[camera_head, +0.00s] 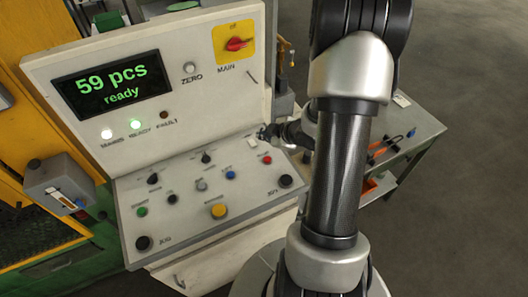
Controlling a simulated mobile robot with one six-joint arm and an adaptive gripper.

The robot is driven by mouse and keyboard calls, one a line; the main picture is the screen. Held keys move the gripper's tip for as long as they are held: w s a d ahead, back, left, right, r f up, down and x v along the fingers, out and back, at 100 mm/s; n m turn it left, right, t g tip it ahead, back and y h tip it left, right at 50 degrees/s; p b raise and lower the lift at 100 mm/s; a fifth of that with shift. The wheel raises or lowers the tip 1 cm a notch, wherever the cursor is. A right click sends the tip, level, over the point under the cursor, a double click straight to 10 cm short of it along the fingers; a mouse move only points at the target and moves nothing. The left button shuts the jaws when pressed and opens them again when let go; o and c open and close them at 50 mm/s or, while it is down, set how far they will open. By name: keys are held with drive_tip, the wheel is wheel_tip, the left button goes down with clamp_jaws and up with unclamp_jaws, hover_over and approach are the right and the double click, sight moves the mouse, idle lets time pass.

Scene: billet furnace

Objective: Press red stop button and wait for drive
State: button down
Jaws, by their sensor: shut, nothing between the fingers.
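The control panel (130,200) stands left of my arm. A small red button (267,160) sits at the upper right of its sloped face; its label is too small to read. My gripper (264,134) is shut and empty, just behind and above the red button in the picture, apparently apart from it. My arm hides part of the gripper's surroundings. The display (112,84) reads "59 pcs ready" in green. The white lamp (106,134) and green READY lamp (135,124) are lit; the FAULT lamp (163,115) is dark.
Near the red button are a blue button (230,175), a black button (285,181) and a yellow button (218,211). A red rotary switch (237,44) sits on a yellow plate above. A side table (410,150) with tools stands right, behind my arm.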

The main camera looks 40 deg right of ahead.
sight(266, 160)
wheel_tip(266, 160, down, 9)
drive_tip(key=b, duration=0.8)
drive_tip(key=shift+r, duration=0.1)
idle(1.3)
drive_tip(key=shift+f+b, duration=0.3)
drive_tip(key=shift+f, duration=0.1)
drive_tip(key=shift+f+b, duration=0.4)
idle(0.5)
drive_tip(key=shift+r, duration=0.15)
drive_tip(key=shift+r+p, duration=0.7)
drive_tip(key=shift+p, duration=0.05)
